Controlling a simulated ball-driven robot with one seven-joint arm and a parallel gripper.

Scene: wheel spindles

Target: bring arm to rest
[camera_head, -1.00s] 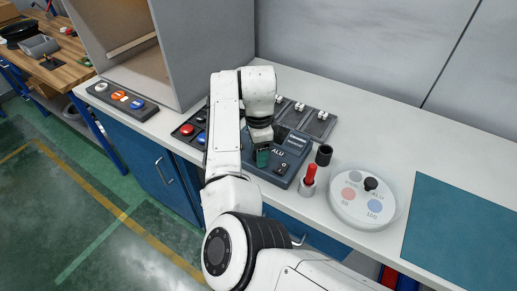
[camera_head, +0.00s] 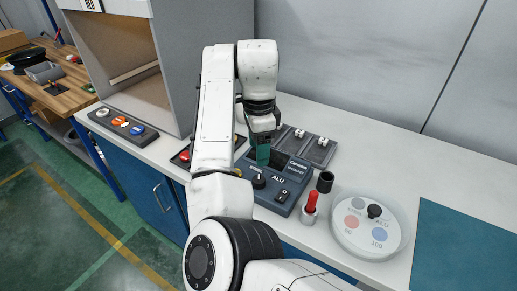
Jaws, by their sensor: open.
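My white arm rises from the bottom of the picture and bends over the bench. The gap between the fingers is hard to make out at this size. The ALU device lies on the white bench, with a black knob and a switch on its front part. The arm hides part of the tray on the left of the device.
A red-topped stick in a holder (camera_head: 311,203), a black cup (camera_head: 325,181) and a round dial plate (camera_head: 351,227) stand to the right. A grey tray (camera_head: 318,152) lies behind the device. A tall grey cabinet (camera_head: 212,60) and a button panel (camera_head: 122,124) are left. A teal mat (camera_head: 460,250) lies bare at right.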

